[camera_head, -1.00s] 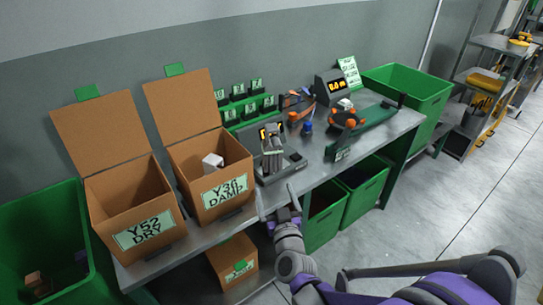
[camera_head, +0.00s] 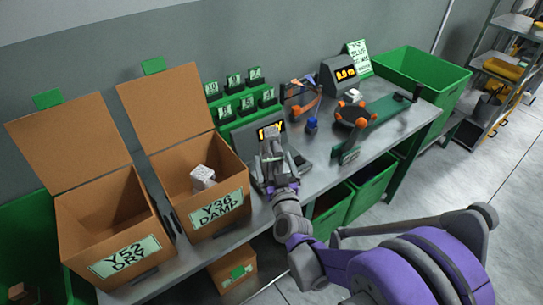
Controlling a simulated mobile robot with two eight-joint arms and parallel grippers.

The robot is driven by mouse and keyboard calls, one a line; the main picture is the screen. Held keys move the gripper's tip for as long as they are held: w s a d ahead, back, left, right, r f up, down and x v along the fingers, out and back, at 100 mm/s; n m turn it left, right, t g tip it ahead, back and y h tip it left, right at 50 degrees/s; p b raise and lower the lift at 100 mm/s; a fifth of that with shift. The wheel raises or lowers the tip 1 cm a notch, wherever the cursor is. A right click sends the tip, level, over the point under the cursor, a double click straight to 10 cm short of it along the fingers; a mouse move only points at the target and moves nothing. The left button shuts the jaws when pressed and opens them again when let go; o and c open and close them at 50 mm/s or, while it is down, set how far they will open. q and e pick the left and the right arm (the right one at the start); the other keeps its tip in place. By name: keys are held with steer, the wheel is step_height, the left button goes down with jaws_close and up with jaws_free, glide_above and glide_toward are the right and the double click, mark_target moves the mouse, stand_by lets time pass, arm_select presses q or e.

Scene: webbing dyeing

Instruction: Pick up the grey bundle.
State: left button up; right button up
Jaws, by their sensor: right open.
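The grey bundle (camera_head: 268,146) stands on the scale (camera_head: 254,139) at the middle of the bench, in front of its lit display. My right gripper (camera_head: 272,160) is at the bundle, with its open fingers overlapping it in the picture. The gripper hides the bundle's lower part, and I cannot tell whether the fingers touch it. My left gripper is not in view.
Open cardboard boxes marked Y52 DRY (camera_head: 113,226) and Y36 DAMP (camera_head: 200,200) stand left of the scale. The damp box holds a whitish piece (camera_head: 203,177). Green number tags (camera_head: 240,92) stand behind, and a green-based device with orange knobs (camera_head: 385,108) stands right.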

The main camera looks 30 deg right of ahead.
steer(key=x, duration=0.7)
steer(key=shift+w+d+f+p, duration=0.25)
steer(key=shift+w+f+p, duration=0.05)
steer(key=shift+c, duration=0.3)
steer(key=c, duration=1.5)
